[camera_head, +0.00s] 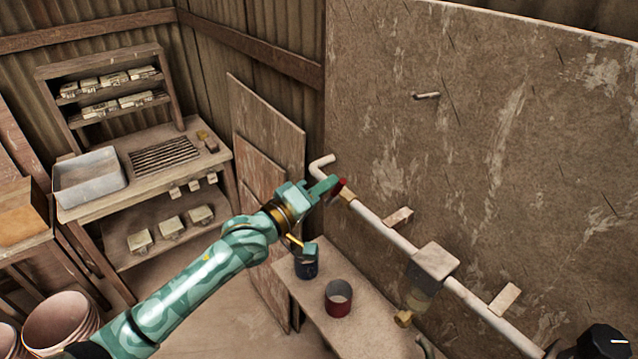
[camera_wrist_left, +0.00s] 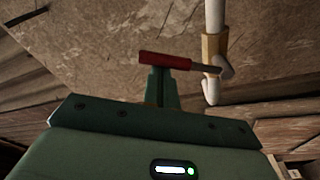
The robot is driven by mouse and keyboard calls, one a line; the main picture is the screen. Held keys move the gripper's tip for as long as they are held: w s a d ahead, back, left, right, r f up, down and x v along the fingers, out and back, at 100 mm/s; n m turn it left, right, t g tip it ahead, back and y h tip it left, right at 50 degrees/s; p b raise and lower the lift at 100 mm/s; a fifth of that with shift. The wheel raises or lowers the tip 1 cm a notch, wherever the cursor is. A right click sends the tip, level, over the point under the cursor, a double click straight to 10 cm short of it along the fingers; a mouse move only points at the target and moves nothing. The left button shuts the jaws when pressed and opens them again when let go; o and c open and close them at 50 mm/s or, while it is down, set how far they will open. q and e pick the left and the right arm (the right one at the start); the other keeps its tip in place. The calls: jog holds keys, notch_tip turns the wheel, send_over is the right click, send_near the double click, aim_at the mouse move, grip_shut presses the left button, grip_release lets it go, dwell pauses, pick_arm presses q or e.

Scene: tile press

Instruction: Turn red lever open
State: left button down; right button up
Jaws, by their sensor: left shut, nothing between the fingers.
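The red lever (camera_head: 342,187) sits by the brass valve fitting at the upper left end of the wall pipe, mostly hidden behind my left gripper (camera_head: 328,186) in the head view. In the left wrist view the red lever (camera_wrist_left: 165,60) lies roughly level, its metal stem running right to the brass valve (camera_wrist_left: 213,48). My left gripper (camera_wrist_left: 163,88) is shut with nothing between its fingers. Its fingertips end right at the lever's red grip; I cannot tell whether they touch. My right gripper is not in view.
The pipe (camera_head: 390,234) slopes down right along the scratched wall panel (camera_head: 500,130). A small bench (camera_head: 370,325) below carries a red cup (camera_head: 338,300) and a dark blue cup (camera_head: 306,266). A workbench with a grey bin (camera_head: 90,178) stands at left.

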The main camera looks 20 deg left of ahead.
pick_arm(q)
jog(key=m, duration=0.1)
jog(key=d+f+m, duration=0.1)
jog(key=m, duration=0.1)
jog(key=shift+s+d+p, duration=0.2)
jog(key=shift+s+p, duration=0.1)
jog(key=shift+s, duration=0.05)
notch_tip(320, 180, down, 5)
jog(key=s+d+m+h+b, duration=0.1)
jog(key=s+d+m+h, duration=0.1)
jog(key=m, duration=0.8)
jog(key=shift+s+d+m+g+b, duration=0.2)
jog(key=shift+d+m+g+b, duration=0.1)
jog(key=shift+d+m+g, duration=0.15)
